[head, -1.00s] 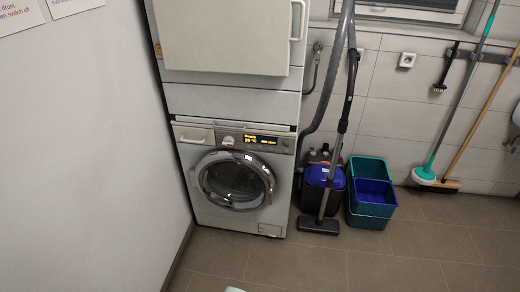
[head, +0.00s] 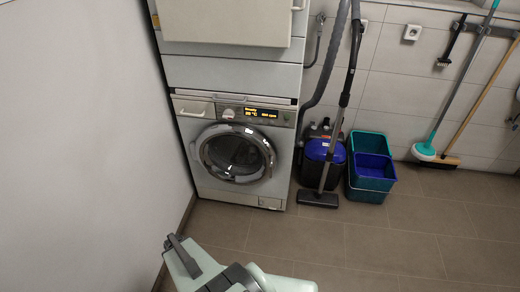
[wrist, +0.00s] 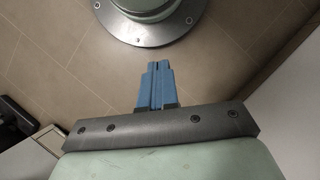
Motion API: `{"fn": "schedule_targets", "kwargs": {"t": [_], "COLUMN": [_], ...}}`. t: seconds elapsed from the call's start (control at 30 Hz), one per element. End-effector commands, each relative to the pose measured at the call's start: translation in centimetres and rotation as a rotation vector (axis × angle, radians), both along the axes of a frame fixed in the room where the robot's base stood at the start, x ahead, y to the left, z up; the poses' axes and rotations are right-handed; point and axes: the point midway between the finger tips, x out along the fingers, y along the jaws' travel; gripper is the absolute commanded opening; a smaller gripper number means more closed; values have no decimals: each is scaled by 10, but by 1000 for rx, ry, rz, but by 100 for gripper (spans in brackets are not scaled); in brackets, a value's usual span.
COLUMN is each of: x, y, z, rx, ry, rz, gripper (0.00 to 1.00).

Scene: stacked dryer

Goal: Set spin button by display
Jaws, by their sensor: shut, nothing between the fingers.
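The washing machine (head: 196,173) stands below a stacked dryer against the back wall. Its lit display (head: 263,114) shows orange text at the top right of its front, too small to read. A control panel strip runs beside the display; the spin button cannot be made out on it. My gripper (wrist: 157,64) shows in the wrist view with its blue fingers together and empty, above the tiled floor. In the head view, part of my arm shows at the bottom, well in front of the machine, and the fingertips cannot be made out.
A vacuum cleaner (head: 322,163) with its upright hose and tube stands right of the machine. Blue and teal buckets (head: 371,187) are beside it. A white wall (head: 80,150) borders the left. Floor (head: 330,240) before the machine is mostly clear.

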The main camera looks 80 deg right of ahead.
Motion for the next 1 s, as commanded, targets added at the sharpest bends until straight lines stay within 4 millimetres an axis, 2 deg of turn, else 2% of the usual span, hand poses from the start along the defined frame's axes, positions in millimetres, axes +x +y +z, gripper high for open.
{"fn": "schedule_targets", "kwargs": {"t": [0.47,1.0], "x": [-19,-50], "y": [-76,-160], "z": [14,36], "rx": [-37,-63], "ry": [-59,-182], "rz": [-250,-586], "gripper": [0,0]}}
